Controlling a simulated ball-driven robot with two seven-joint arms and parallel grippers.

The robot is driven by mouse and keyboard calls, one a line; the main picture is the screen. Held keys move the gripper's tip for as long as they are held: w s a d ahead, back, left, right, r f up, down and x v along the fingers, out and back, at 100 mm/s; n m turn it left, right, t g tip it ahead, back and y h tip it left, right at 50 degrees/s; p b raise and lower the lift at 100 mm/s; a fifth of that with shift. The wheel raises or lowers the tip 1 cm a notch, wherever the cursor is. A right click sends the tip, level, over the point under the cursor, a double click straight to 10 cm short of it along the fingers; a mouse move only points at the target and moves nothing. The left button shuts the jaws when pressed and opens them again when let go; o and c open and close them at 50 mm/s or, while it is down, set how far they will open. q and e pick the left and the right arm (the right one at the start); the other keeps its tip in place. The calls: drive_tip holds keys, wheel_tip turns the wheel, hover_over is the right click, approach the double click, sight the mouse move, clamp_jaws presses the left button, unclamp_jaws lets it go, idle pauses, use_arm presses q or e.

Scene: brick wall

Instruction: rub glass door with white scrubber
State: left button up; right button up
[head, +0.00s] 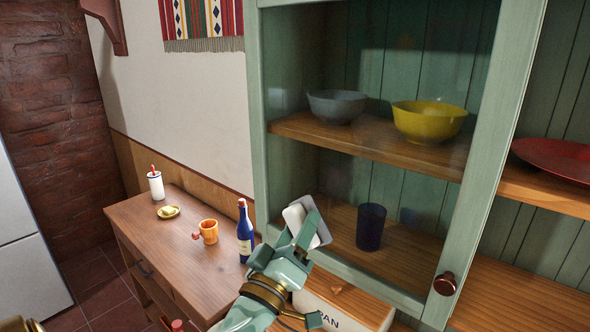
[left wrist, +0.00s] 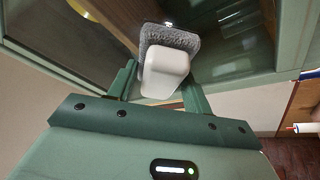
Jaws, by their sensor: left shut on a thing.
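My left gripper (head: 297,236) is shut on the white scrubber (head: 296,216), in front of the lower left part of the glass door (head: 370,62). In the left wrist view, the scrubber (left wrist: 165,72) has a white handle and a grey fuzzy pad (left wrist: 168,38) that faces the glass. The pad is at or very near the glass; I cannot tell if it touches. The glass door has a green frame and a round dark red knob (head: 445,284) at its lower right. My right gripper is not in view.
Behind the glass are a grey bowl (head: 337,106), a yellow bowl (head: 428,121) and a dark blue cup (head: 370,227). A red plate (head: 553,158) is at right.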

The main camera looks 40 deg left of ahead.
sight(311, 196)
use_arm(q)
drive_tip(key=w+r, duration=0.1)
drive_tip(key=r, duration=0.1)
drive_tip(key=w+r+m+p, duration=0.1)
drive_tip(key=w+r+m, duration=0.1)
drive_tip(key=w+r, duration=0.1)
drive_tip(key=shift+a+r+y+p, duration=0.3)
drive_tip(key=shift+a+r+p, duration=0.05)
drive_tip(key=shift+a, duration=0.05)
drive_tip(key=shift+w, duration=0.75)
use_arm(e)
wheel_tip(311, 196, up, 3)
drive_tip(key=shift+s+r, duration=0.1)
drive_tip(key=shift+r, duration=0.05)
use_arm(q)
drive_tip(key=shift+w+d, duration=0.1)
drive_tip(key=shift+w, duration=0.3)
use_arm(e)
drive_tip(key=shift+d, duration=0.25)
use_arm(q)
drive_tip(key=shift+w+d, duration=0.1)
drive_tip(key=shift+w, duration=0.45)
